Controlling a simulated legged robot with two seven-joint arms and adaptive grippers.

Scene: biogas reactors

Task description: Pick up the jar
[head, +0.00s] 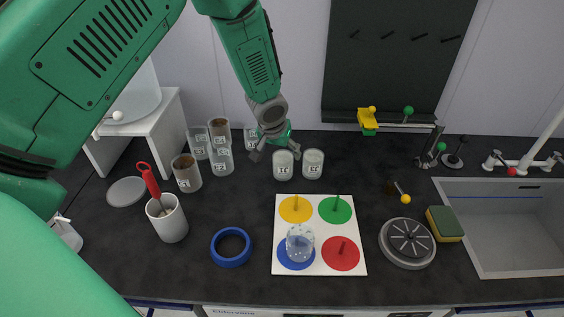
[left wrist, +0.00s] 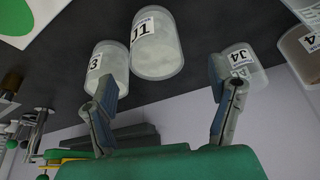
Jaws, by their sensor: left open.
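My left gripper (head: 276,155) is open and empty, pointing down among the jars at the back of the dark counter. Its two fingers also show spread in the left wrist view (left wrist: 161,86). A jar with whitish contents (head: 283,165) stands just in front of the fingers; a second whitish jar (head: 313,163) stands to its right. In the left wrist view a jar labelled J1 (left wrist: 158,50) lies beyond the gap between the fingers. A jar whose label shows a 3 (left wrist: 104,70) is partly behind one finger, and a J4 jar (left wrist: 244,68) is beside the other. My right gripper is not seen.
More jars, some brown-filled (head: 186,174), stand to the left. A white cup (head: 168,220) holds a red-handled tool. A blue ring (head: 231,247) and a white board (head: 319,205) with coloured discs and a clear beaker (head: 299,243) lie in front. A sink (head: 510,225) is at right.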

